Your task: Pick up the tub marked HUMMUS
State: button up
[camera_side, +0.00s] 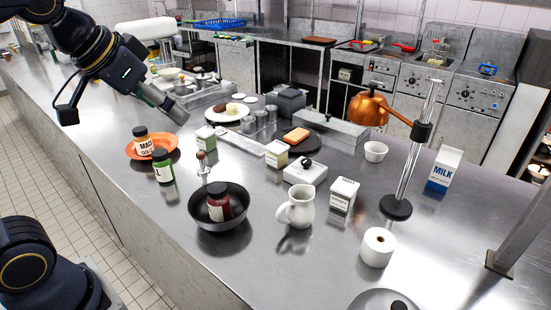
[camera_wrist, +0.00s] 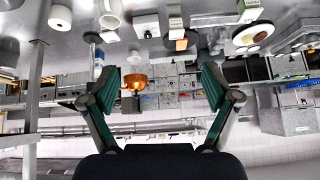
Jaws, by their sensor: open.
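No label reading HUMMUS is legible in either view. Small box-shaped containers stand on the steel counter in the side view: a white one with dark print (camera_side: 343,195), a cream one (camera_side: 277,154) and a green-and-white one (camera_side: 205,138). I cannot tell whether any is the hummus tub. Some containers also show, small, in the wrist view, including a white one (camera_wrist: 147,26). My gripper (camera_side: 170,108) is above the counter at the upper left, apart from these containers. In the wrist view my gripper (camera_wrist: 159,82) has its fingers wide apart with nothing held between them.
A black bowl (camera_side: 206,218) holds a red jar (camera_side: 218,206). A white jug (camera_side: 298,208), paper roll (camera_side: 377,248), milk carton (camera_side: 444,171) and copper kettle (camera_side: 368,108) stand rightward. An orange plate (camera_side: 133,153) bears a jar; a green jar (camera_side: 163,168) is beside it.

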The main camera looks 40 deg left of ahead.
jog(key=w+r, duration=0.3)
jog(key=w, duration=0.7)
jog(key=g, duration=0.3)
send_over(275, 147)
jog(key=s, duration=0.5)
notch_tip(275, 147, down, 19)
jog(key=x, duration=1)
jog(key=shift+d, duration=0.2)
jog(key=x, duration=0.5)
jog(key=shift+w+f, duration=0.2)
jog(key=shift+f, duration=0.05)
jog(key=shift+c, duration=0.2)
jog(key=c, duration=1.3)
